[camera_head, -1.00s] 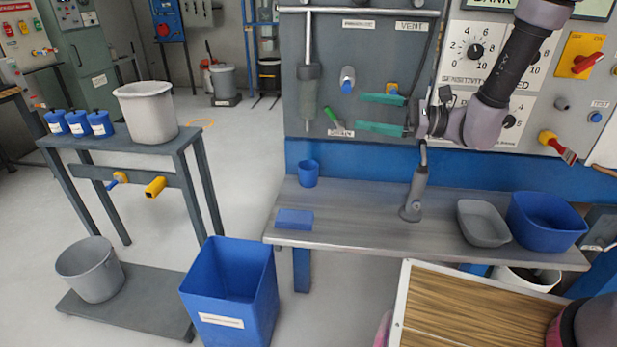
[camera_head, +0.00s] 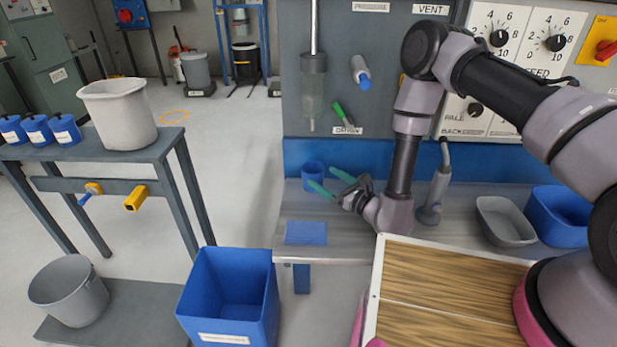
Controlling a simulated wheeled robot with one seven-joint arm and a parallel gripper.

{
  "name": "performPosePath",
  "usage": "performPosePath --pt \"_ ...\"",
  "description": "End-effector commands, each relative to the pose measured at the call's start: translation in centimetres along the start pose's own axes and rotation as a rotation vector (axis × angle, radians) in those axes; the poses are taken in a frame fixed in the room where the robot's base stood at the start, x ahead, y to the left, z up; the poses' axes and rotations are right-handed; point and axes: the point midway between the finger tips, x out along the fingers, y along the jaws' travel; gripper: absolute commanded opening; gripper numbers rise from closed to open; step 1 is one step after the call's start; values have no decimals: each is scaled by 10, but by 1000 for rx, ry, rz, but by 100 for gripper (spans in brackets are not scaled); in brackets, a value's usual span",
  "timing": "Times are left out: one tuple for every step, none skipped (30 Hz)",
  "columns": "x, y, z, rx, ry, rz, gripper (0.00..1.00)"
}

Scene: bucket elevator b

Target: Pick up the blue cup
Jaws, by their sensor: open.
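The blue cup (camera_head: 313,174) stands upright at the back left of the metal bench, close to the blue wall strip. My gripper (camera_head: 332,181) is open, with two green fingers pointing left toward the cup. In the picture, one fingertip overlaps the cup's lower front and the other shows just to its right. I cannot tell whether either finger touches the cup or is only in front of it. The cup's lower part is partly hidden.
A flat blue block (camera_head: 305,233) lies on the bench (camera_head: 292,212) in front of the cup. A grey lever post (camera_head: 437,188) stands right of my gripper. A grey tray (camera_head: 506,222) and a blue tub (camera_head: 562,212) sit further right. A blue bin (camera_head: 230,296) stands on the floor.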

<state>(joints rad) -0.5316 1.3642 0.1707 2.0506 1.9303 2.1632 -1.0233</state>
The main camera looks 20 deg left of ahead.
Motion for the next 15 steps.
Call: performPosePath --pt "10 1 2 -2 -4 2 100" --pt "15 1 1 -3 -3 2 100" --pt "21 1 1 -2 -4 3 100" --pt "24 1 1 -2 -2 2 100" --pt "28 1 1 -2 -3 2 100" --pt "32 1 1 -1 -2 2 100" --pt "33 0 1 -1 -2 1 100" --pt "35 0 1 -1 -1 1 100" --pt "37 1 1 0 -1 2 100" --pt "40 1 1 0 -1 3 100" --pt "43 1 2 -1 -2 3 100" --pt "48 2 2 -2 -3 3 100" --pt "53 2 3 -1 -3 4 100" --pt "58 2 3 -2 -3 3 100" --pt "64 2 4 -2 -3 4 100"
